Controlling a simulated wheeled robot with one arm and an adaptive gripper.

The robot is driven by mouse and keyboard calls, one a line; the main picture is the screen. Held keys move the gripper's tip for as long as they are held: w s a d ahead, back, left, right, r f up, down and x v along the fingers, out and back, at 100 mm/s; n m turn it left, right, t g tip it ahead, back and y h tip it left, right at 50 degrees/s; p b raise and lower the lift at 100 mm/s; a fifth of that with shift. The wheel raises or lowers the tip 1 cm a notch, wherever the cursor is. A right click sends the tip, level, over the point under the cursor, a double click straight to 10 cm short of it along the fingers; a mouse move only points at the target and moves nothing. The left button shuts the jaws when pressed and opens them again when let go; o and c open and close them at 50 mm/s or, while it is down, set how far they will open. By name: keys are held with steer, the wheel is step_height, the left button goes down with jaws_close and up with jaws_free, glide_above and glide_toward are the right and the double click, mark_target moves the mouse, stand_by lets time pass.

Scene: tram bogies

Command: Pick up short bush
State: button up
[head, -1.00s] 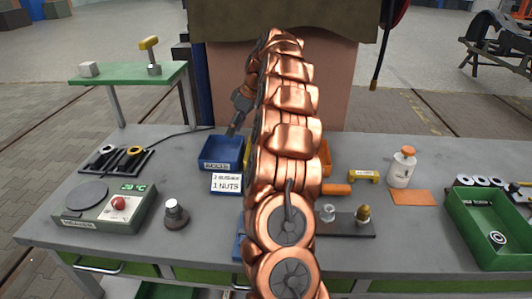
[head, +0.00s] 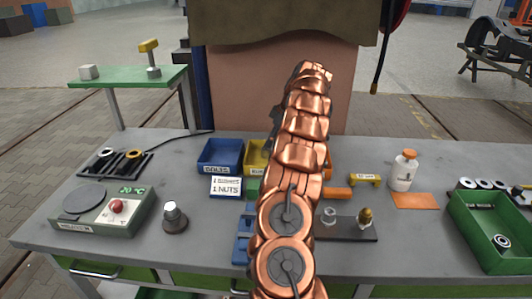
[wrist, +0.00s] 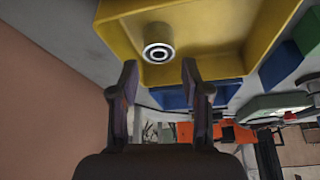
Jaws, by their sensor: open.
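A short steel bush (wrist: 157,43), a grey ring with a dark bore, lies inside a yellow bin (wrist: 215,35) in the wrist view. My gripper (wrist: 160,76) is open and empty. Its two fingers point at the bin, with the bush beyond and between the fingertips. A gap seems to remain between fingers and bush, though the depth is hard to judge. In the head view the yellow bin (head: 254,160) shows just left of my arm, partly hidden by it. The bush and the fingertips are hidden there.
A blue bin (head: 220,156) stands left of the yellow one, with a white sign (head: 226,186) before it. A heater (head: 103,212), a ring rack (head: 117,163) and a dark knobbed object (head: 174,217) sit left. A green tray (head: 475,238) and white bottle (head: 403,171) stand right.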

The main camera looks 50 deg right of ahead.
mark_target(266, 149)
steer(key=shift+p+x, duration=1.2)
steer(key=shift+x, duration=1.6)
steer(key=shift+s+f, duration=0.1)
jaws_close()
